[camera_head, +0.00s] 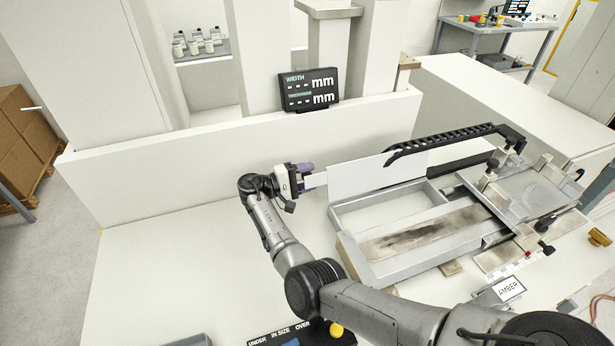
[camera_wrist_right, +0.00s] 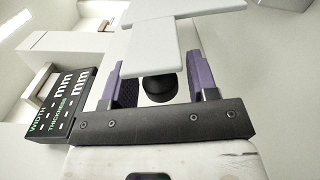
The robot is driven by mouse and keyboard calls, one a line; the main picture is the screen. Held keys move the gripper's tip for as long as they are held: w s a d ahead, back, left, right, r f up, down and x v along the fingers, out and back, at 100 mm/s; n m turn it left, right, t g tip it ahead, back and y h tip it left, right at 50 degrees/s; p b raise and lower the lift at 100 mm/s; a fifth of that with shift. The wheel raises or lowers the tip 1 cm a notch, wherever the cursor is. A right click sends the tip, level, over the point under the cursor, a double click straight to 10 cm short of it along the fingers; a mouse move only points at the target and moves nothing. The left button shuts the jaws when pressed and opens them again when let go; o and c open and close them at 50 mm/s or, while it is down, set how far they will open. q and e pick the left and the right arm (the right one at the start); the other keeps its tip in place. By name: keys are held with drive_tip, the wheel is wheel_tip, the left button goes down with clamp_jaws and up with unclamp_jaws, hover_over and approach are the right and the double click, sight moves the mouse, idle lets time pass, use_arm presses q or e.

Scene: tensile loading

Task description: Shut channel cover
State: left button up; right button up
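The channel cover (camera_head: 372,174) is a flat white panel. It stands raised along the back edge of the grey-framed channel (camera_head: 395,207), whose pale inside is exposed. My right gripper (camera_head: 309,179) is at the cover's left end, with its purple fingers pointing right. In the right wrist view, a white tab (camera_wrist_right: 152,50) joined to a wider white piece reaches between the fingers (camera_wrist_right: 158,82). Gaps show on both sides of the tab, so the gripper looks open around it. A black round part sits behind the tab. My left gripper is not in view.
A black cable chain (camera_head: 450,140) runs behind the channel. A metal fixture with clamps (camera_head: 535,190) stands at its right. A width and thickness display (camera_head: 309,90) is on the back wall. The white tabletop (camera_head: 170,265) at left is clear.

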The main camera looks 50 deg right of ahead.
sight(312, 183)
clamp_jaws()
idle(0.4)
drive_tip(key=shift+s+a+r+m, duration=0.1)
drive_tip(key=shift+s+m, duration=0.05)
drive_tip(key=shift+m, duration=0.15)
drive_tip(key=s+m, duration=0.1)
drive_tip(key=s+a+r+m, duration=0.1)
drive_tip(key=m, duration=0.1)
drive_tip(key=shift+s+a+b, duration=0.1)
drive_tip(key=shift+a+b, duration=0.05)
drive_tip(key=shift+b, duration=0.15)
drive_tip(key=shift+s+a+r+m, duration=0.15)
drive_tip(key=shift+s+m, duration=0.05)
drive_tip(key=shift+m, duration=0.2)
drive_tip(key=shift+s+a+r+p, duration=0.15)
drive_tip(key=shift+s+a+p, duration=0.4)
drive_tip(key=shift+s+p, duration=0.25)
